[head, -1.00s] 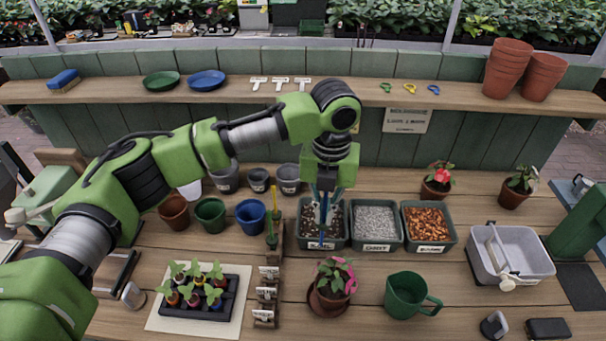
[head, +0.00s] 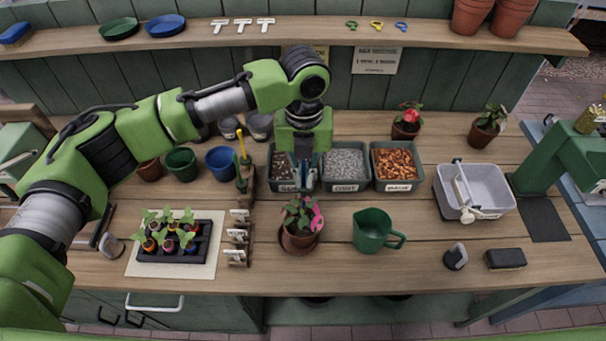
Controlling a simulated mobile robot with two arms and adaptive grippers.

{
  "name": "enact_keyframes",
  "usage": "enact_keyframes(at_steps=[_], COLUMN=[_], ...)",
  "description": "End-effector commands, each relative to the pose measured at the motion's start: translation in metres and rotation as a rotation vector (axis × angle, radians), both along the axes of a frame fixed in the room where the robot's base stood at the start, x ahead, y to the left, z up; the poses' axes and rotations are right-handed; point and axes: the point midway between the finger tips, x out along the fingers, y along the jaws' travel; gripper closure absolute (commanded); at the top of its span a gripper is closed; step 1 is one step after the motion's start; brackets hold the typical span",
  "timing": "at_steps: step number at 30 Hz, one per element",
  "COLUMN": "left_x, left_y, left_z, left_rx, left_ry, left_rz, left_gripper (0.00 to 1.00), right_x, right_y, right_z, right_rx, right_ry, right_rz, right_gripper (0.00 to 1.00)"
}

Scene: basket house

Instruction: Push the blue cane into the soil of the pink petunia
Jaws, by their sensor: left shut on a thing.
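The pink petunia (head: 316,217) grows in a terracotta pot on a saucer (head: 300,243) at the front middle of the bench. My left gripper (head: 302,182) points down just behind and above the plant, in front of the soil tray. It is shut on the blue cane (head: 301,186), of which only a little shows among the fingers. The cane's lower end is hidden or too small to make out by the petunia's leaves. I cannot tell whether it touches the soil. My right gripper is out of view.
Trays of soil, grit (head: 346,164) and bark (head: 396,163) stand behind the petunia. A green jug (head: 374,231) is to its right, a label rack (head: 238,238) and a seedling tray (head: 182,254) to its left. A grey caddy (head: 473,188) stands further right.

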Motion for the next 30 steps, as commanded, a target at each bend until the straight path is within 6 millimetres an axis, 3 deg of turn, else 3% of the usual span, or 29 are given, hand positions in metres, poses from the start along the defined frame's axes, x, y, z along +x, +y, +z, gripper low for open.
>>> enact_keyframes(at_steps=[17, 30], left_x=[0.0, 0.0], left_y=[0.0, 0.0], left_z=[-0.042, -0.066], left_rx=[0.0, 0.0], left_ry=[-0.001, 0.001], left_rz=[-0.001, 0.001], left_gripper=[1.0, 1.0], right_x=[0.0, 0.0], right_y=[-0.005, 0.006], right_z=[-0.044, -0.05], right_rx=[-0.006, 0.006], right_ry=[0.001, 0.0], right_rz=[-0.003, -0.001], right_gripper=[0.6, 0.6])
